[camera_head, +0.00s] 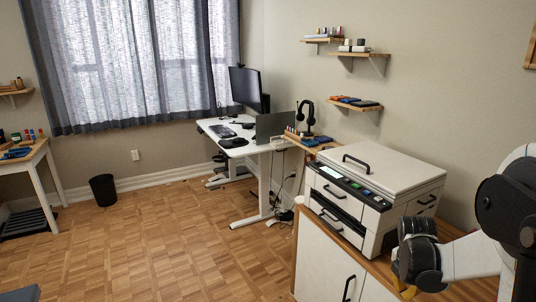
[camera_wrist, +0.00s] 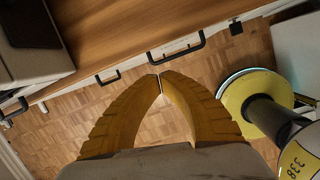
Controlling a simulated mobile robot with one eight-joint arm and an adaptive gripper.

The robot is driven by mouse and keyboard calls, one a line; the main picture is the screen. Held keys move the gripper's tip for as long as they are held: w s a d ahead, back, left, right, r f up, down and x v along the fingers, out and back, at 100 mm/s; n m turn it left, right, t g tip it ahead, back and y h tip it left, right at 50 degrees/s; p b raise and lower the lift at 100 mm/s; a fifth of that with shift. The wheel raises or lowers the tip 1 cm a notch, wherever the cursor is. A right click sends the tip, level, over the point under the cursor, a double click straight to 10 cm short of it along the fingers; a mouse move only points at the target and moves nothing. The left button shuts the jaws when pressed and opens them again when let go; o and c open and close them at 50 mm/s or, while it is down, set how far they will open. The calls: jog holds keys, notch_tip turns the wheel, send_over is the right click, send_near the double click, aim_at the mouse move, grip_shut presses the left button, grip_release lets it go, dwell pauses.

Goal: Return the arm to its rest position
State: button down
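My arm shows at the right edge of the head view, white with black joints, bent beside the printer and over the wooden cabinet top. My gripper (camera_wrist: 159,83) has two curved yellow ribbed fingers in the wrist view. Their tips meet and I see nothing held between them. In the head view only a small yellowish part of the gripper shows low beside the black wrist joint. In the wrist view the fingers are in front of the cabinet front and the floor. My own yellow and black base parts show at the right of that view.
A white printer (camera_head: 367,192) stands on the wooden-topped white cabinet (camera_head: 327,262), close to my arm. Cabinet handles (camera_wrist: 176,46) stick out near the fingertips in the wrist view. A standing desk (camera_head: 242,147) is farther back. The parquet floor (camera_head: 150,240) at left is clear.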

jog(key=s+a+r+m+t+y, duration=0.15)
jog(key=s+a+r+m, duration=0.25)
jog(key=a+r+m, duration=0.4)
jog(key=s+a+r+m+t, duration=0.2)
jog(key=s+a+r+m, duration=0.4)
jog(key=a, duration=0.4)
jog(key=s+a+r+m+t, duration=0.1)
jog(key=s+a+m+t, duration=0.1)
jog(key=s+a+m, duration=0.3)
jog(key=shift+s+a+r+m+y, duration=0.25)
jog(key=shift+a+m+y, duration=0.2)
jog(key=shift+a+m, duration=0.25)
